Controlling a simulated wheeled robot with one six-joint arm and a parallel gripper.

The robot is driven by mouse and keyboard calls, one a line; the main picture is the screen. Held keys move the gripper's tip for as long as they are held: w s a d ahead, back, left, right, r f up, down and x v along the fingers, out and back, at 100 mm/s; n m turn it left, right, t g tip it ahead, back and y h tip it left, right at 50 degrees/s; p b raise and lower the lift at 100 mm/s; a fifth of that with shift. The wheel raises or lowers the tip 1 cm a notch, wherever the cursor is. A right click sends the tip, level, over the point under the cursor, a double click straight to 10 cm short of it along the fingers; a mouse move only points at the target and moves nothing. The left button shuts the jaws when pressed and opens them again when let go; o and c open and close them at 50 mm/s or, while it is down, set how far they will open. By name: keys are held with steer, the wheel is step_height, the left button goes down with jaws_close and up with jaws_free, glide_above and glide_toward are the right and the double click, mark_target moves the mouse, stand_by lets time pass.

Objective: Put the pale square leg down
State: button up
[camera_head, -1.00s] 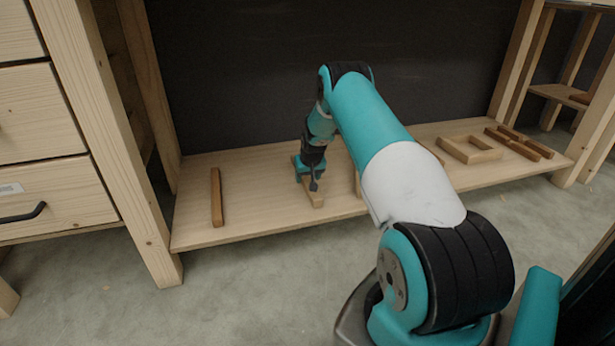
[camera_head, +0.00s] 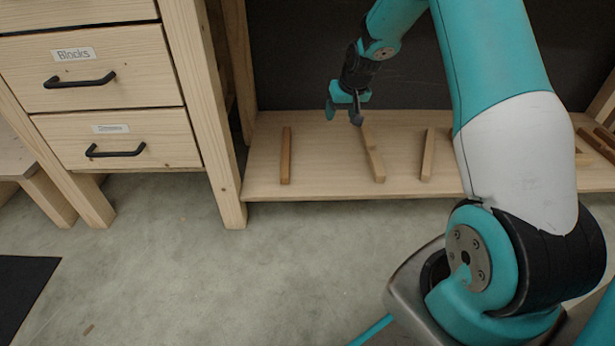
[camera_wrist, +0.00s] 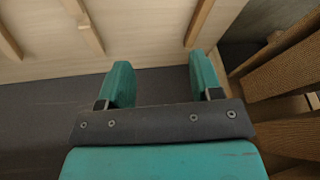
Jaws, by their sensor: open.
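The pale square leg (camera_head: 375,160) lies on the low wooden shelf (camera_head: 330,186), the middle one of three bars there. It also shows at the top left of the wrist view (camera_wrist: 90,32). My gripper (camera_head: 343,113) is open and empty, above the shelf and to the left of the leg's far end. In the wrist view its two teal fingers (camera_wrist: 160,78) stand apart with nothing between them.
A darker bar (camera_head: 286,156) lies to the left and another bar (camera_head: 428,155) to the right. More wooden pieces (camera_head: 598,145) lie at the shelf's right end, partly behind my arm. A drawer cabinet (camera_head: 110,85) stands left.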

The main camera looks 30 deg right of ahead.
steer(key=s+a+r+n+y, duration=0.15)
steer(key=s+a+r, duration=0.25)
steer(key=a, duration=0.4)
steer(key=s+a+r+n+g+y, duration=0.1)
steer(key=s+a+r+n, duration=0.15)
steer(key=a+r, duration=0.35)
steer(key=s+a+r+n+y, duration=0.1)
steer(key=s+a+r, duration=0.25)
steer(key=a, duration=0.55)
steer(key=s+a+r+n+g, duration=0.1)
steer(key=s+a, duration=0.4)
steer(key=s, duration=0.6)
steer(key=s+a+r+n+g, duration=0.2)
steer(key=s+a+n, duration=0.2)
steer(key=s, duration=0.8)
steer(key=shift+s+a+r+y, duration=0.25)
steer(key=shift+a+y, duration=0.2)
steer(key=shift+a, duration=0.35)
